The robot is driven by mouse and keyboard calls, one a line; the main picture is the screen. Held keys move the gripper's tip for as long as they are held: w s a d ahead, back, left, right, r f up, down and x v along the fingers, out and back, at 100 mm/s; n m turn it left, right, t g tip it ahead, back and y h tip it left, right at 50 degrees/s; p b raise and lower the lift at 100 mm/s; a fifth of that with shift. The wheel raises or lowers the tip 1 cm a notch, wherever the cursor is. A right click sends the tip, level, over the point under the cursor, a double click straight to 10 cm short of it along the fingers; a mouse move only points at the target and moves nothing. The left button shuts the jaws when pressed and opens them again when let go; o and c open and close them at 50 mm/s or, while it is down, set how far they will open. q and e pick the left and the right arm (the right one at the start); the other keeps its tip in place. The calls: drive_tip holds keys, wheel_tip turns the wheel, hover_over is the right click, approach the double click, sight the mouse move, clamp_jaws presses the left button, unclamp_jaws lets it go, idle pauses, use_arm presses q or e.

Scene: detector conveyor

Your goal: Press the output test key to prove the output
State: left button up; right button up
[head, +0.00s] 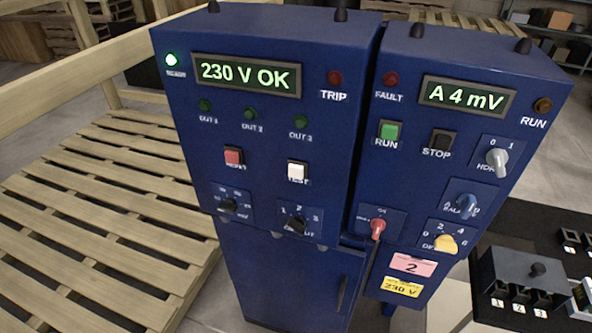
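The white key (298,172), labelled TEST, sits on the left blue panel (262,130), right of a red key (233,156). Three green output lamps, OUT 1 (205,105), OUT 2 (250,113) and OUT 3 (301,121), sit above the keys and look dark. The ready lamp (171,59) glows. The left display (246,75) reads 230 V OK. The red trip lamp (335,77) looks unlit. Neither of my grippers shows in the head view.
The right panel carries a display (466,95) reading A 4 mV, a green RUN key (389,131), a black STOP key (440,143), several knobs and a red-handled switch (377,228). A wooden pallet deck (100,220) lies left. A dark table (545,235) with small parts stands right.

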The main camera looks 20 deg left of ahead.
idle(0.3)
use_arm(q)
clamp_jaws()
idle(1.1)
